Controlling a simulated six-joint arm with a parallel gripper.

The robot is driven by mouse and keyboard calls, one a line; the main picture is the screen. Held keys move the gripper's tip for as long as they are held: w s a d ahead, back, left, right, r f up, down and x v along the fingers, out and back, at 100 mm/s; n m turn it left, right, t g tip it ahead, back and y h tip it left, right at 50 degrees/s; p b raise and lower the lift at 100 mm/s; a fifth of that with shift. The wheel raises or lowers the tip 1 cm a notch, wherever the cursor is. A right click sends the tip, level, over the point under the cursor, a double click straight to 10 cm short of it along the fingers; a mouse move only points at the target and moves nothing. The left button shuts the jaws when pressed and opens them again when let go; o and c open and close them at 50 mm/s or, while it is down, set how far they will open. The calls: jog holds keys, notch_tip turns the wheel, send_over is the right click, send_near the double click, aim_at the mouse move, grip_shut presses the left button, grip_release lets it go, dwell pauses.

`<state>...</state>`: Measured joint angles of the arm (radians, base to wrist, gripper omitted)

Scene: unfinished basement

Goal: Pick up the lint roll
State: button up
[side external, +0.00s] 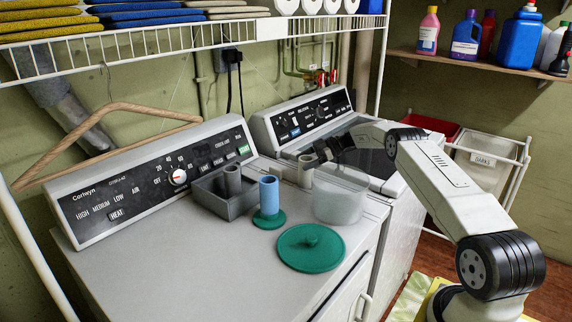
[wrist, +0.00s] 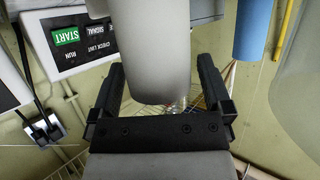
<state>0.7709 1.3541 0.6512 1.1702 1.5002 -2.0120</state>
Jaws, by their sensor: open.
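A grey upright cylinder (side external: 305,170), which looks like the lint roll, stands on the dryer top beside the clear tub. It fills the middle of the wrist view as a wide grey roll (wrist: 155,60). My gripper (side external: 324,149) is open at the roll; in the wrist view its two dark fingers (wrist: 160,72) are on either side of it with gaps showing. I cannot tell how far the fingers reach along it.
A blue cylinder (side external: 269,194) on a green base, also in the wrist view (wrist: 253,30), stands nearby. A green lid (side external: 310,248) lies in front. A clear tub (side external: 340,203) is close to my gripper. A wire shelf (side external: 150,46) hangs above. The dryer's front top is clear.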

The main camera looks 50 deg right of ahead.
dwell(0.3)
jog(key=c, duration=1.2)
jog(key=shift+o, duration=0.2)
jog(key=shift+r, duration=0.1)
notch_tip(320, 180, up, 10)
